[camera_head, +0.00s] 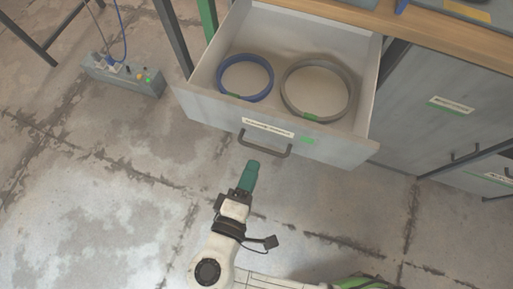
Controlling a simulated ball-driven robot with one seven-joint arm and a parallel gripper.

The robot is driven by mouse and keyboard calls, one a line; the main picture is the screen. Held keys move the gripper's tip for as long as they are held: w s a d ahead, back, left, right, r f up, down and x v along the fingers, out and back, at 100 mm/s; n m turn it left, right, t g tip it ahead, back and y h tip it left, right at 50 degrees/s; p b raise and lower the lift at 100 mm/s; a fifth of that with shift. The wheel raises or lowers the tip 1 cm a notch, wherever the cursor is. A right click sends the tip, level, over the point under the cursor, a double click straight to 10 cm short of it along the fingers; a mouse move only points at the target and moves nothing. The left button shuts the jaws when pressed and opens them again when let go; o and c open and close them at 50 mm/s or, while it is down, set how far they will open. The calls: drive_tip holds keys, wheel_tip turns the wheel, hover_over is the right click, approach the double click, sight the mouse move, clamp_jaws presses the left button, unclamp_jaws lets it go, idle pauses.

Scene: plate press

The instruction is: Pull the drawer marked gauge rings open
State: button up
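A grey drawer (200,108) stands pulled out from under a wooden bench top, with its inside showing. Its front carries a white label (268,128), too small to read surely, and a dark bar handle (265,151). A blue ring (245,93) and a larger grey-brown ring (317,115) lie inside, each with a green mark. My gripper (253,166), with teal fingers, is just below and left of the handle in the picture. It appears apart from the handle. I cannot tell whether its fingers are open or shut.
The wooden bench top (440,35) is above right, over a grey cabinet with more labelled fronts (450,106). A power box (125,78) with a blue cable sits on the floor at left, near dark metal legs. The stained concrete floor is clear around my arm.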

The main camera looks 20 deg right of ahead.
drive_tip(key=shift+v, duration=2.25)
